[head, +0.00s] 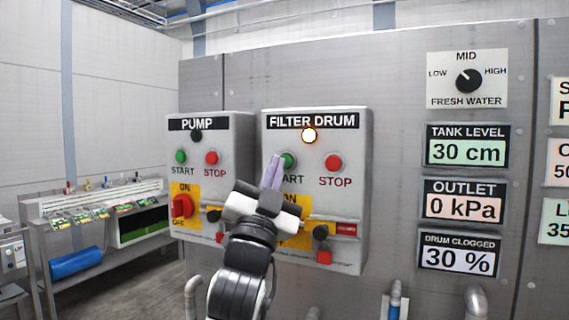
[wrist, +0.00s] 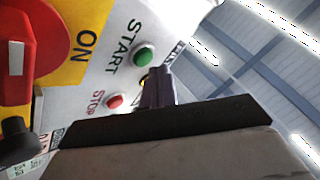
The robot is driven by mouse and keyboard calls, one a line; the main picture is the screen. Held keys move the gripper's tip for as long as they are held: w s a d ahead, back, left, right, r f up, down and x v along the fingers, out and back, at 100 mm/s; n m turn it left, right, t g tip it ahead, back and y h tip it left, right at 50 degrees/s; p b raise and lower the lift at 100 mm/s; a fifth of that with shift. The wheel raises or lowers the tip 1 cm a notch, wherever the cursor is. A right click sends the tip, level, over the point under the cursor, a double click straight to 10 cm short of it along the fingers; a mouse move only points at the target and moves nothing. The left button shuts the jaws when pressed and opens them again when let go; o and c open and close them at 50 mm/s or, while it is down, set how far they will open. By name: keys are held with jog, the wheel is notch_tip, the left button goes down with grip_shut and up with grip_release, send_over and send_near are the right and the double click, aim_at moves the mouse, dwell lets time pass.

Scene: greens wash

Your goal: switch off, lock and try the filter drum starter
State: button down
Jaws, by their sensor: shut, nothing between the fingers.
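The filter drum starter (head: 355,125) is a grey box with a lit lamp (head: 309,135) at the top. My gripper (head: 273,168) is shut and empty, its fingertips close to the green START button (head: 289,160); I cannot tell whether they touch it. The red STOP button (head: 333,162) is clear of the gripper.
A black knob (head: 320,232) and a red item (head: 324,257) sit low on the box. The pump starter (head: 242,130) with its red handle (head: 183,207) stands close left. Pipes (head: 475,302) rise below the panel. A bench (head: 50,211) stands at far left.

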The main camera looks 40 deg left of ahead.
jog(key=shift+s+d+b, duration=0.2)
jog(key=shift+s+b, duration=0.05)
jog(key=shift+s, duration=0.55)
jog(key=shift+s+d+b, duration=0.2)
jog(key=shift+s+b, duration=0.05)
jog(key=shift+s, duration=0.6)
jog(key=shift+s+d+b, duration=0.2)
jog(key=shift+s+b, duration=0.05)
jog(key=shift+s, duration=0.55)
